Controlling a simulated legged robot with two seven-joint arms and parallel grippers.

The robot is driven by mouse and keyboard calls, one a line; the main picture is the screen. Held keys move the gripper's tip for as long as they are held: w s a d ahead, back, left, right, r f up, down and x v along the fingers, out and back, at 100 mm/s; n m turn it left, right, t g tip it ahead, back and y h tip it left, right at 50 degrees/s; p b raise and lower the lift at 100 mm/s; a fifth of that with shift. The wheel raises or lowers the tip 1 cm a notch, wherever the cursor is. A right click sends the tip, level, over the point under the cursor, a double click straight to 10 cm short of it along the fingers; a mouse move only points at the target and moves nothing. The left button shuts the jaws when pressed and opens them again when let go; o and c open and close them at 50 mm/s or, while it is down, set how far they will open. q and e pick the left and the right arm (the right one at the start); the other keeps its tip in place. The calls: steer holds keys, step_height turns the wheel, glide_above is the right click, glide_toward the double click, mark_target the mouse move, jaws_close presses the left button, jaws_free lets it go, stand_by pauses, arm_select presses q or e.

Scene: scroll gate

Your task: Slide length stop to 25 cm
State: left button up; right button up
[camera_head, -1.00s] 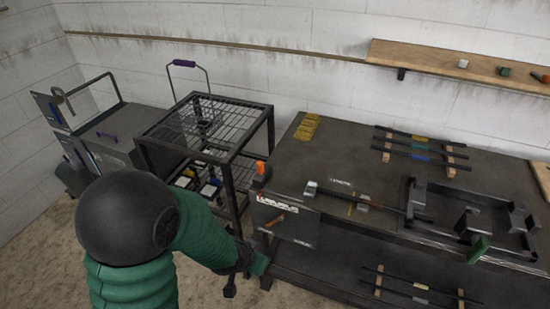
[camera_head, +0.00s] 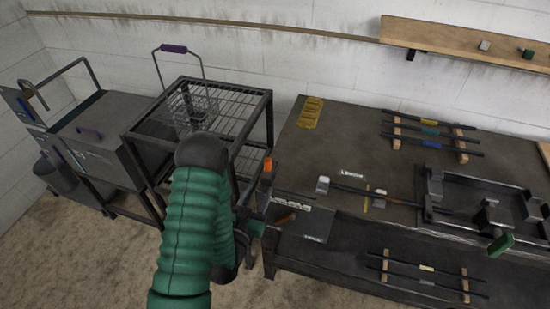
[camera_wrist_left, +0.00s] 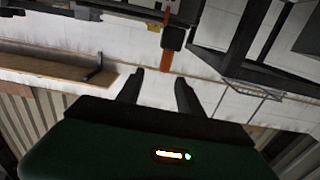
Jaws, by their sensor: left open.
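A dark rod (camera_head: 402,205) lies along the front of the bench, with a pale block (camera_head: 323,185) at its left end. A smaller pale block (camera_head: 379,199) sits partway along it, beside a yellow line on the bench; I cannot tell which block is the length stop. A white label (camera_head: 351,174) lies behind the rod. My left gripper (camera_head: 258,203) is near the bench's left front corner, left of the rod and apart from it. In the left wrist view its two fingers (camera_wrist_left: 160,78) are apart with nothing between them. My right gripper is not in view.
An orange-topped post (camera_head: 267,165) stands close to my left gripper at the bench corner. A wire-topped cart (camera_head: 242,110) stands left of the bench. A metal frame (camera_head: 480,188) with a green handle (camera_head: 500,245) is at the right. Racked rods (camera_head: 430,133) lie behind.

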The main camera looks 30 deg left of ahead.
mark_target(269, 165)
arm_select(q)
steer(key=w+a+b, duration=0.1)
steer(key=b, duration=0.2)
steer(key=w+a+b, duration=0.1)
steer(key=w+b, duration=0.1)
steer(key=w+a+b, duration=0.1)
steer(key=w+b, duration=0.1)
steer(key=b, duration=0.1)
steer(key=shift+a+f+b, duration=0.1)
steer(key=shift+f+b, duration=0.2)
steer(key=shift+f, duration=0.05)
steer(key=w, duration=0.2)
steer(key=w+r, duration=0.1)
steer(key=w, duration=0.3)
steer(key=shift+w+r+p, duration=0.2)
steer(key=shift+r+p, duration=0.05)
steer(key=shift+p, duration=0.1)
steer(key=w, duration=0.1)
steer(key=w+a, duration=0.2)
steer(key=shift+f, duration=0.25)
steer(key=shift+w+a, duration=0.15)
steer(key=shift+d+r, duration=0.1)
steer(key=shift+d, duration=0.4)
steer(key=c, duration=0.5)
jaws_close()
steer(key=shift+a, duration=0.15)
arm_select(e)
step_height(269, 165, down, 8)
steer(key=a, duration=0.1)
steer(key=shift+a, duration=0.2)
